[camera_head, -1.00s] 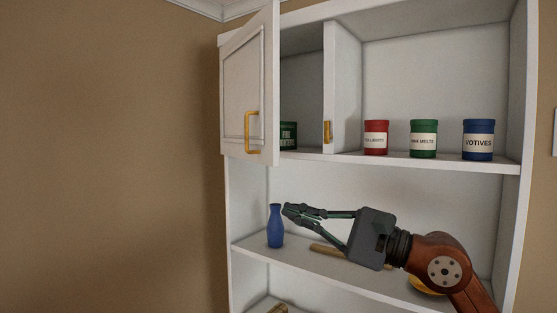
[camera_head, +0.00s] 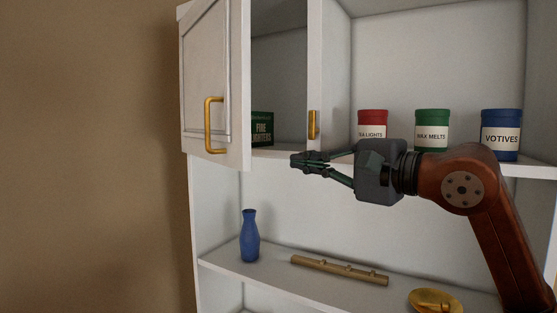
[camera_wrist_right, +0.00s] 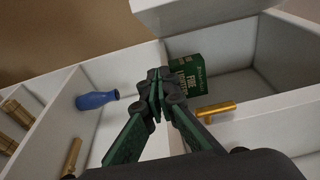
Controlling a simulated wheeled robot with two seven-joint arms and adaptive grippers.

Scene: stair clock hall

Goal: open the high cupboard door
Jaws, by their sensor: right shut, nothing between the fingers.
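The white high cupboard door (camera_head: 207,75) stands part open at the upper left, swung out toward me on its left side. Its gold handle (camera_head: 209,125) is on its front face. My right gripper (camera_head: 302,162) is shut and empty, just in front of the upper shelf's edge, to the right of the door's free edge and apart from it. In the right wrist view the shut fingers (camera_wrist_right: 158,92) appear close to the door's lower edge (camera_wrist_right: 195,22); I cannot tell the gap. A green fire lighters box (camera_head: 262,129) shows inside the cupboard. My left gripper is out of view.
A gold latch piece (camera_head: 313,125) is on the divider's front edge. Red (camera_head: 372,126), green (camera_head: 431,130) and blue (camera_head: 500,135) tins stand on the upper shelf. Below are a blue vase (camera_head: 249,236), a wooden peg rail (camera_head: 338,270) and a gold dish (camera_head: 436,300).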

